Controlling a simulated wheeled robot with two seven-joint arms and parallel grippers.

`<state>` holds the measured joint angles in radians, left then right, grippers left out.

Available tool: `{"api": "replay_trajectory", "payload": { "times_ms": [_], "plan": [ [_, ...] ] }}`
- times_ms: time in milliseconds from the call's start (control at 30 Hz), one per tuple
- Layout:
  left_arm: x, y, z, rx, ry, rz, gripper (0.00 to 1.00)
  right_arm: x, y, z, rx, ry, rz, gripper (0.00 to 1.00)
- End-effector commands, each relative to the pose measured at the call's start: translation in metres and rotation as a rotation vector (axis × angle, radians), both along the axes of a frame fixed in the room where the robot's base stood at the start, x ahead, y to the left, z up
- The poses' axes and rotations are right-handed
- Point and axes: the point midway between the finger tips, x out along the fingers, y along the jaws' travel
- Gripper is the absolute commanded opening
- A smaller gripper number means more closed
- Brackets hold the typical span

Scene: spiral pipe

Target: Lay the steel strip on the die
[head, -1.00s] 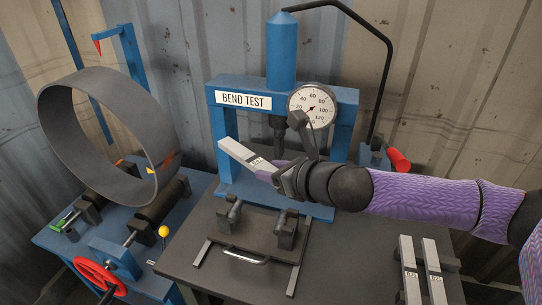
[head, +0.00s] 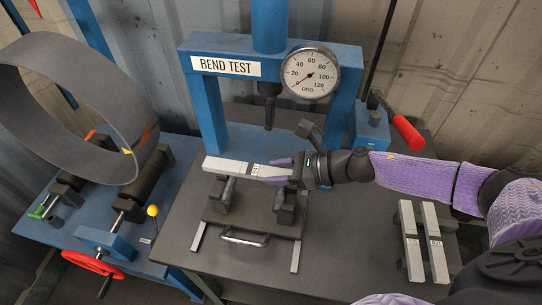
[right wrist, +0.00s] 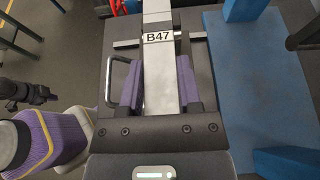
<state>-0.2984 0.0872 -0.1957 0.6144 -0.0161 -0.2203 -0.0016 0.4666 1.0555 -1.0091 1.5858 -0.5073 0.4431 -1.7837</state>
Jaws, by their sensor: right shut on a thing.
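My right gripper (head: 277,171) is shut on a steel strip (head: 228,166), which sticks out to the left, nearly level. In the right wrist view the strip (right wrist: 158,65), labelled B47, lies between the purple fingers (right wrist: 160,84). The die is a pair of dark supports, left (head: 220,194) and right (head: 285,206), on a plate with a handle. The strip is over the die, in front of the press; I cannot tell whether it touches the supports. What seems to be my left gripper (right wrist: 40,94) shows small at the left of the right wrist view; its jaws are unclear.
The blue press frame (head: 208,105) with gauge (head: 311,72) and dark ram (head: 269,95) stands behind the die. Two more strips (head: 423,241) lie at right on the table. A red-handled pump (head: 405,132) is behind my arm. A rolling machine with a large ring (head: 60,105) stands left.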

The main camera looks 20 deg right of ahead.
Motion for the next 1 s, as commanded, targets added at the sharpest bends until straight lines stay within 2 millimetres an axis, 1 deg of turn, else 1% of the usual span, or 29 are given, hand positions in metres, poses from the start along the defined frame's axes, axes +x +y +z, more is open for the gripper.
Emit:
{"api": "replay_trajectory", "payload": {
  "times_ms": [167, 500, 600, 700, 933, 967, 1000],
  "plan": [
    [-0.002, 0.000, -0.011, 0.000, 0.003, 0.000, 0.00, 0.001, 0.000, -0.012, 0.002, -0.001, 0.000, 0.00],
    [-0.005, 0.001, -0.048, 0.002, 0.012, -0.003, 0.00, 0.000, 0.001, -0.054, 0.003, 0.000, -0.001, 0.00],
    [-0.006, 0.003, -0.056, 0.005, 0.014, -0.004, 0.00, 0.000, 0.001, -0.063, 0.002, 0.000, 0.000, 0.00],
    [-0.006, 0.005, -0.060, 0.008, 0.015, -0.004, 0.00, 0.000, 0.001, -0.066, 0.002, -0.001, 0.000, 0.00],
    [-0.006, 0.006, -0.058, 0.009, 0.014, -0.005, 0.00, 0.001, 0.001, -0.065, 0.002, -0.003, -0.001, 0.00],
    [-0.006, 0.005, -0.058, 0.009, 0.014, -0.004, 0.00, 0.001, 0.001, -0.065, 0.002, -0.003, -0.001, 0.46],
    [-0.006, 0.005, -0.058, 0.009, 0.014, -0.004, 0.00, 0.001, 0.001, -0.065, 0.002, -0.003, -0.001, 0.54]
  ]
}}
